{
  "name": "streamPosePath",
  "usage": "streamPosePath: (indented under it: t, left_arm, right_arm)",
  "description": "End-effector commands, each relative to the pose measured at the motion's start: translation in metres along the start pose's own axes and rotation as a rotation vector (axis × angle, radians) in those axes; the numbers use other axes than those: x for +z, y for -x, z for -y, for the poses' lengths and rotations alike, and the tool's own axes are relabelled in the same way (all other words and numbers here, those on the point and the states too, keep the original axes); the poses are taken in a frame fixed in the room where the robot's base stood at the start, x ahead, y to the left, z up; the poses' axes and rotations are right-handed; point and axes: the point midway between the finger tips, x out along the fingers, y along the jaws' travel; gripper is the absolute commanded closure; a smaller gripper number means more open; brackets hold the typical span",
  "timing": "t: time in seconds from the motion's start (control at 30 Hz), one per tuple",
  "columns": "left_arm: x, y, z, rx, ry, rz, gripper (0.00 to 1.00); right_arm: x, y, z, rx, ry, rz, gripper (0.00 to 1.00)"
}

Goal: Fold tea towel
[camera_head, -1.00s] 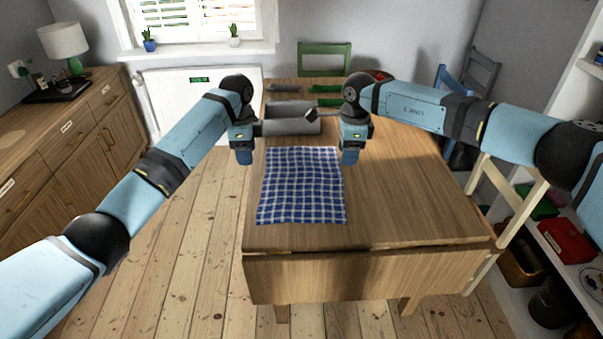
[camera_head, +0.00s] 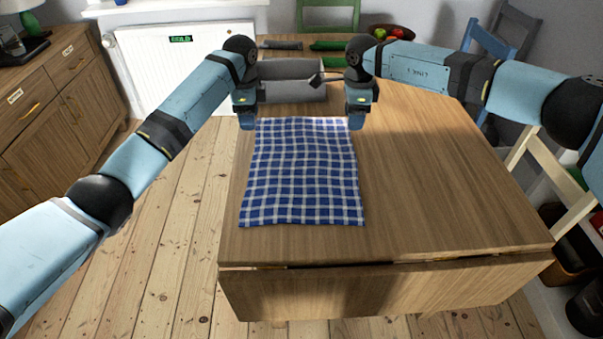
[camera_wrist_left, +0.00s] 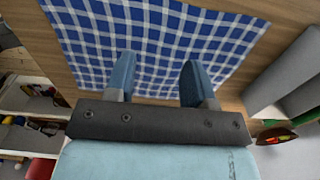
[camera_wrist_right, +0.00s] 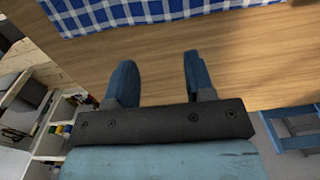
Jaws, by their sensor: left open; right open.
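The tea towel (camera_head: 303,180) is blue and white checked. It lies flat and spread out on the wooden table (camera_head: 430,200), towards its left side. My left gripper (camera_head: 246,122) is open and empty near the towel's far left corner; in the left wrist view the towel (camera_wrist_left: 150,40) shows beyond and between the fingers (camera_wrist_left: 155,80). My right gripper (camera_head: 356,122) is open and empty near the far right corner. In the right wrist view its fingers (camera_wrist_right: 157,80) are over bare wood, with the towel's edge (camera_wrist_right: 130,14) at the top. Neither gripper visibly touches the cloth.
A grey box-like holder (camera_head: 290,80) stands behind the towel, between and beyond my grippers. A fruit bowl (camera_head: 388,33) is at the far edge. A green chair (camera_head: 328,14) and a blue chair (camera_head: 490,45) stand around the table. The tabletop right of the towel is clear.

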Motion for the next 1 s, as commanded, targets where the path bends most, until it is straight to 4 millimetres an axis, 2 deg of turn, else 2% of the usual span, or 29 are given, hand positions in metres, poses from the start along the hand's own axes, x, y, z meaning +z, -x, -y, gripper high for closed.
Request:
streamPosePath:
  t: [0.03,0.1,0.47,0.8,1.0]
  left_arm:
    - [0.0,-0.031,0.0,0.001,0.0,0.0,0.51]
    - [0.0,-0.045,0.0,0.0,0.0,0.0,0.51]
    - [0.0,-0.074,0.0,0.002,0.001,0.001,0.51]
    - [0.0,-0.125,0.0,0.003,0.0,0.001,0.51]
    - [0.0,-0.139,0.0,0.002,0.001,0.0,0.51]
  right_arm:
    - [0.0,-0.031,0.0,0.001,0.0,0.0,0.51]
    - [0.0,-0.045,0.0,0.0,0.0,0.0,0.51]
    - [0.0,-0.075,-0.001,0.003,0.0,-0.001,0.51]
    - [0.0,-0.125,-0.001,0.002,-0.001,-0.001,0.51]
    - [0.0,-0.139,0.0,0.0,-0.001,0.0,0.51]
